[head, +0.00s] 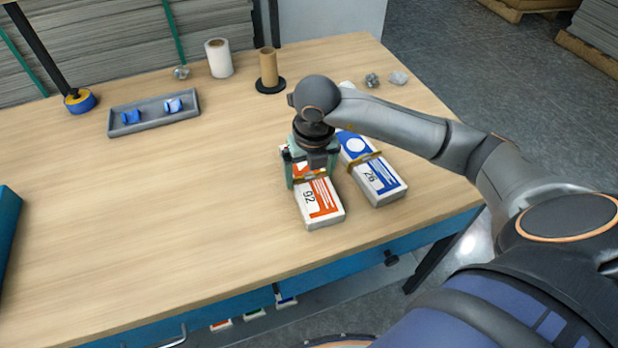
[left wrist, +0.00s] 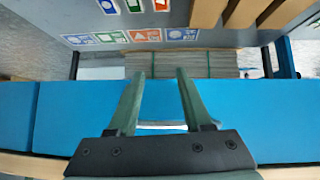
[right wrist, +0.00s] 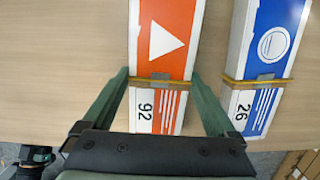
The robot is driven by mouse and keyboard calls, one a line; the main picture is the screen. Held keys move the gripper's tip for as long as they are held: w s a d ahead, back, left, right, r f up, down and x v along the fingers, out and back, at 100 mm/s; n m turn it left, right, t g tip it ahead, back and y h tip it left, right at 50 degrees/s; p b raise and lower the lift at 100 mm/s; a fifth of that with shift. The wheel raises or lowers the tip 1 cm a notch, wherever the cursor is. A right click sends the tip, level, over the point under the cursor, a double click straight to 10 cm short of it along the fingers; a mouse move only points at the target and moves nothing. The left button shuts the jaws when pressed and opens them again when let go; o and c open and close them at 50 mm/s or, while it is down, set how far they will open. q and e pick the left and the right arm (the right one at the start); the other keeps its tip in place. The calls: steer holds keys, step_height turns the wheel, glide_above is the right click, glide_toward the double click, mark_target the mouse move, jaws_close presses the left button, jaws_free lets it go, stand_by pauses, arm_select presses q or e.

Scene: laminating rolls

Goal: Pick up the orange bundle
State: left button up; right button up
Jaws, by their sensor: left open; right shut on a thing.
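The orange bundle (head: 322,208) is an orange and white pack marked 92 with a band around it. It lies on the wooden table near the front edge. My right gripper (head: 311,175) is over it from above, shut on it, with one finger at each side. In the right wrist view the orange bundle (right wrist: 161,60) shows a white triangle and sits between the fingers of the right gripper (right wrist: 160,82). My left gripper (left wrist: 160,75) is open and empty in the left wrist view. It is not visible in the head view.
A blue bundle (head: 380,183) marked 26 lies close to the right of the orange one. A grey tray (head: 152,123) with small blue items, a white roll (head: 218,58) and a brown core on a black base (head: 268,70) stand farther back. The table's left middle is clear.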

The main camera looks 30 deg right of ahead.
steer(key=c, duration=0.6)
steer(key=shift+c, duration=0.3)
steer(key=shift+r, duration=0.15)
